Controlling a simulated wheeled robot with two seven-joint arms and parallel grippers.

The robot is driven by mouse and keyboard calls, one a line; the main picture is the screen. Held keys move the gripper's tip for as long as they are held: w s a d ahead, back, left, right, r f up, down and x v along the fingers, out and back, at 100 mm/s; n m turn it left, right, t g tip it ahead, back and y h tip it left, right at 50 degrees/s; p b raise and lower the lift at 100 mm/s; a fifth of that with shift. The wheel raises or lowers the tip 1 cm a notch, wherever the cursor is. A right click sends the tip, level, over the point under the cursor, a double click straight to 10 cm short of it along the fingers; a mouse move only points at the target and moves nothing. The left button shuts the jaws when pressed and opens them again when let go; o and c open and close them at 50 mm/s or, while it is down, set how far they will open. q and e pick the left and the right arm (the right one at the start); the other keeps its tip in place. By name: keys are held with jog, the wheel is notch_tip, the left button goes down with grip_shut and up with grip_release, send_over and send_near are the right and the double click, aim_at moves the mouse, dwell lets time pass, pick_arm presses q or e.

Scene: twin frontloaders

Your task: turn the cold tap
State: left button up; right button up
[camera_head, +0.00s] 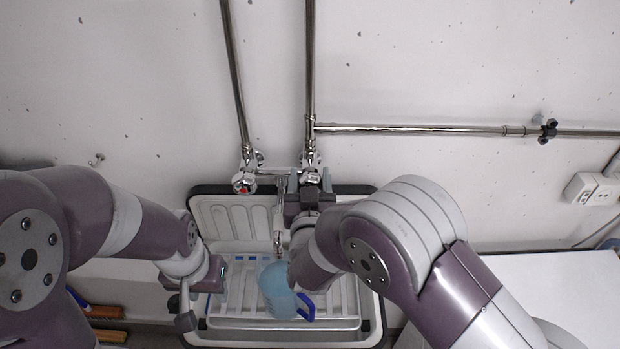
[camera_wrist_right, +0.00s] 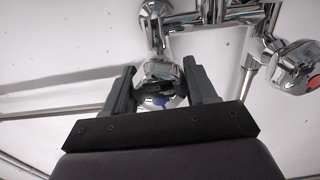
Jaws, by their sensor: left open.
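The cold tap (camera_head: 311,174) is a chrome knob at the right end of the wall mixer, with a blue mark seen in the right wrist view (camera_wrist_right: 160,76). My right gripper (camera_head: 307,184) is at it, with one finger on each side of the knob; it is shut on the knob. The right wrist view shows both fingers (camera_wrist_right: 160,82) close against the knob's sides. The hot tap (camera_head: 244,183), with a red mark, is at the left end and free. My left gripper (camera_head: 204,296) is open and empty at the sink's left side.
The spout (camera_head: 279,215) hangs over the sink (camera_head: 374,320). Brown-handled items (camera_head: 105,312) lie at the lower left. Pipes (camera_head: 310,70) run up the wall.

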jog(key=m+b, duration=0.1)
jog(key=b, duration=0.1)
jog(key=m+b, duration=0.1)
jog(key=b, duration=0.1)
jog(key=shift+f, duration=0.35)
jog(key=shift+r+m+b, duration=0.2)
jog(key=shift+m+b, duration=0.3)
jog(key=shift+r, duration=0.3)
jog(key=o, duration=1)
jog(key=shift+s+d, duration=0.1)
jog(key=shift+s, duration=0.15)
jog(key=s+b, duration=0.3)
jog(key=s, duration=0.9)
jog(key=shift+s, duration=0.35)
